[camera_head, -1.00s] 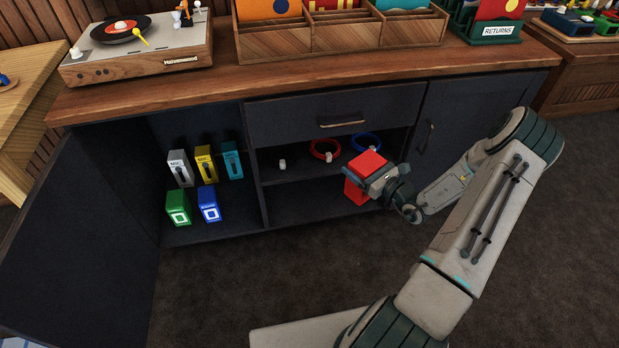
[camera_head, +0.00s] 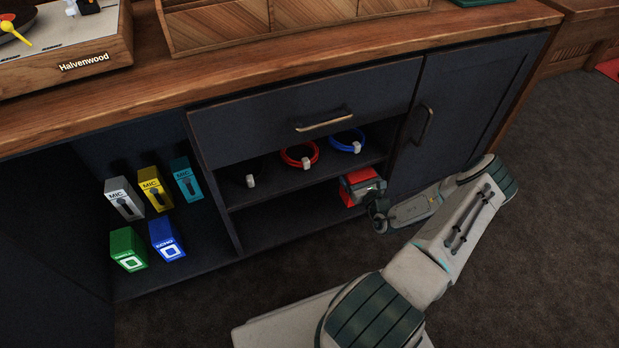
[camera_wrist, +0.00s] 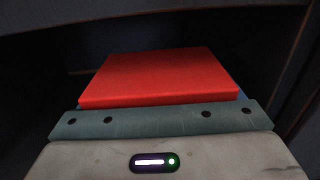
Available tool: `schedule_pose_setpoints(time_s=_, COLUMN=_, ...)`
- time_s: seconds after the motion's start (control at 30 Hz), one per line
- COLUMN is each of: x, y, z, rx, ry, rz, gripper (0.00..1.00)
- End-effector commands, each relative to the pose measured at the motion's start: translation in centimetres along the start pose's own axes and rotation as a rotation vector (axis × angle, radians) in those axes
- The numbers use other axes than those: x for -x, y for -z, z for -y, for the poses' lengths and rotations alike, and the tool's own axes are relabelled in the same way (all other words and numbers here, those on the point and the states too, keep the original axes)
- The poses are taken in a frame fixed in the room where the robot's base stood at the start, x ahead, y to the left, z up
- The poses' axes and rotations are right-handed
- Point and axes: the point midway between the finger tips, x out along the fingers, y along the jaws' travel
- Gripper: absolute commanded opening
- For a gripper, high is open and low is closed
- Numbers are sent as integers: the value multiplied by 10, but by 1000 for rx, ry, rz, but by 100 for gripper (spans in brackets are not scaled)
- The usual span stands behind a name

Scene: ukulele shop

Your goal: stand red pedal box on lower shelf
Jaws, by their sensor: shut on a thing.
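The red pedal box (camera_head: 354,180) is held in my gripper (camera_head: 372,187) at the right end of the middle bay's lower opening, below the coiled cables. The lower shelf (camera_head: 285,218) is bare to the left of the box. In the wrist view the red box (camera_wrist: 158,76) fills the space beyond the grey-green jaw (camera_wrist: 165,119), with the dark bay around it. My gripper is shut on the box. The box's underside is hidden, so I cannot tell whether it touches the shelf.
The shelf above holds a red cable (camera_head: 299,155), a blue cable (camera_head: 347,141) and a small white piece (camera_head: 250,181). The left bay holds several boxes, including a green one (camera_head: 128,249) and a blue one (camera_head: 165,240). A closed drawer (camera_head: 310,115) is above; a closed door (camera_head: 455,120) is at right.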

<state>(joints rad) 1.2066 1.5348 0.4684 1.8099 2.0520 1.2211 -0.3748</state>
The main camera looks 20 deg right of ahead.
Motion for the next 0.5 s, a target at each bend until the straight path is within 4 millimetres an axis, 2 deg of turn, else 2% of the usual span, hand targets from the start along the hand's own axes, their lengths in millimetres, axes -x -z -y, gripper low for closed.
schedule_pose_setpoints(time_s=0.03, x=-13, y=12, z=-11, rx=-2, ry=-12, rz=3, gripper=45)
schedule_pose_setpoints(time_s=0.2, x=-52, y=36, z=-37, rx=-2, ry=-27, rz=4, gripper=45)
schedule_pose_setpoints(time_s=0.4, x=-83, y=55, z=-50, rx=0, ry=-23, rz=4, gripper=45)
schedule_pose_setpoints(time_s=0.5, x=-91, y=58, z=-53, rx=-1, ry=-21, rz=3, gripper=45)
